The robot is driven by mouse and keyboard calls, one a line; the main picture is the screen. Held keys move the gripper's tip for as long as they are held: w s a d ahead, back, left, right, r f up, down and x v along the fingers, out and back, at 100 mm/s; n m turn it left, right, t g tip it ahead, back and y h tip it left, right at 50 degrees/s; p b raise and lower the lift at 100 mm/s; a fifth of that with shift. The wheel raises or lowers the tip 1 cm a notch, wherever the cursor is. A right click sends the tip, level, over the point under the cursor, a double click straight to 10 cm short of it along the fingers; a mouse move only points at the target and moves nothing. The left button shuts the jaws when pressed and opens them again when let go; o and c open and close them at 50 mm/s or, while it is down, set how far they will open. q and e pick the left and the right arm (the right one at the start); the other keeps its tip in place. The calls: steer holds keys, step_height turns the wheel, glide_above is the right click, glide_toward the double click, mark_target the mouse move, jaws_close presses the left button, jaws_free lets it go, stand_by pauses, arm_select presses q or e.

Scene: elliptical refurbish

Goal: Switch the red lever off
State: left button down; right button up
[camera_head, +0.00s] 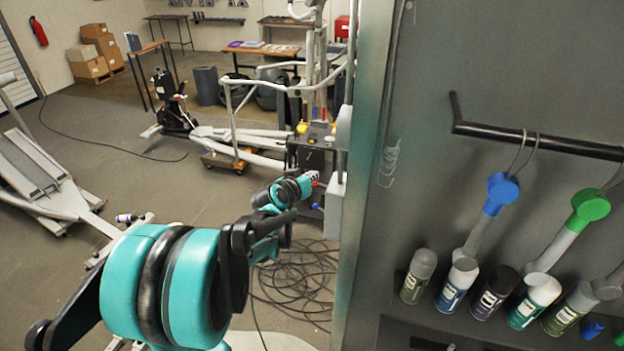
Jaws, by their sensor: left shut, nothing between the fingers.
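My left arm, teal and black, reaches from the lower left toward the edge of the grey panel. My left gripper (312,177) is small and far off at its end, shut with nothing held. It is close to a pale grey box (334,207) on the panel's left side. A tiny red spot shows beside the fingertips; I cannot tell whether it is the red lever or whether the gripper touches it. No red lever can be made out clearly. My right gripper is out of view.
The large grey panel (440,70) fills the right side, with a black rail (540,140), hanging blue and green-topped tools, and a shelf of several spray cans (487,292). Coiled cable (297,280) lies on the floor below my arm. A pipe-framed machine (240,137) stands behind.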

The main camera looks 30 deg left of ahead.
arm_select(q)
steer(key=f+n+b, duration=0.1)
steer(key=n+h+b, duration=0.1)
steer(key=shift+a+f+t+b, duration=0.35)
steer(key=shift+a+t+b, duration=0.05)
steer(key=shift+s+r, duration=0.1)
steer(key=shift+r+p, duration=0.55)
steer(key=shift+r, duration=0.1)
